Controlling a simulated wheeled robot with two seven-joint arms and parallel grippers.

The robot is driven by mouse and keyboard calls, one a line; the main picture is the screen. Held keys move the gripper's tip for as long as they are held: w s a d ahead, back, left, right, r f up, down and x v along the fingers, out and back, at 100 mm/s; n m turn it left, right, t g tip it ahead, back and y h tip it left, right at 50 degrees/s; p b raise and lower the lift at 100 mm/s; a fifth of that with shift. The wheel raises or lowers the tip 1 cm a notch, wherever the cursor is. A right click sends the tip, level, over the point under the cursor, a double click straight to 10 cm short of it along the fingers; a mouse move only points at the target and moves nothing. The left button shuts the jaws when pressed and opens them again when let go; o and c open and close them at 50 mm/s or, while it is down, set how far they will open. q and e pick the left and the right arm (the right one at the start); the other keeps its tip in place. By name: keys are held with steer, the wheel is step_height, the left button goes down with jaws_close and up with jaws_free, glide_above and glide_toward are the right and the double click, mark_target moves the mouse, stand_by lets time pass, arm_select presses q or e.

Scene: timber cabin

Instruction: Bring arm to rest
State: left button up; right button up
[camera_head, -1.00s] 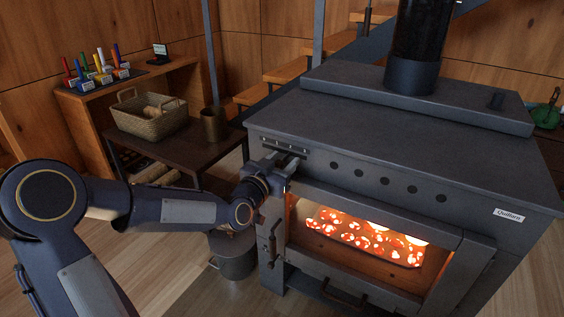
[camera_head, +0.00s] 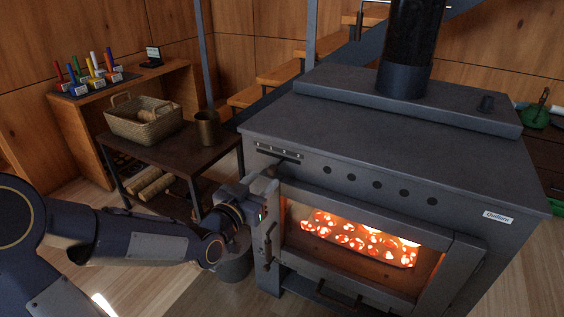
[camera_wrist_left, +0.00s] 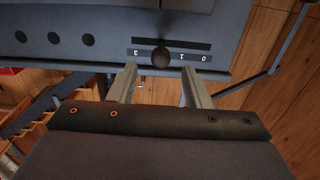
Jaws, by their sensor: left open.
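My left arm (camera_head: 140,243) comes in from the left in the head view. My left gripper (camera_head: 268,186) is close to the stove's front left corner, below a slotted control plate. In the left wrist view its two fingers (camera_wrist_left: 158,88) are apart with nothing between them. A dark round knob (camera_wrist_left: 161,57) on a slot marked with numbers lies just beyond the fingertips, nearer the 1 than the 0. The fingers look clear of the knob. My right gripper is not in view.
The grey stove (camera_head: 390,130) with glowing embers behind its door fills the right. A low table (camera_head: 170,150) holds a wicker basket (camera_head: 143,118) and a metal mug (camera_head: 207,127). A metal bucket (camera_head: 236,262) stands on the floor beneath my gripper.

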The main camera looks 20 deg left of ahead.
arm_select(q)
steer(key=s+d+f+n+g, duration=0.25)
steer(key=s+g, duration=0.35)
steer(key=s, duration=0.8)
steer(key=s+d+f+n+g, duration=0.1)
steer(key=s+f+g, duration=0.35)
steer(key=s, duration=0.85)
step_height(320, 180, up, 32)
steer(key=g+p, duration=0.1)
steer(key=p, duration=3)
steer(key=shift+s+r+g+h, duration=0.2)
steer(key=shift+s+g+h, duration=0.1)
steer(key=shift+s+g, duration=0.1)
steer(key=shift+a, duration=0.1)
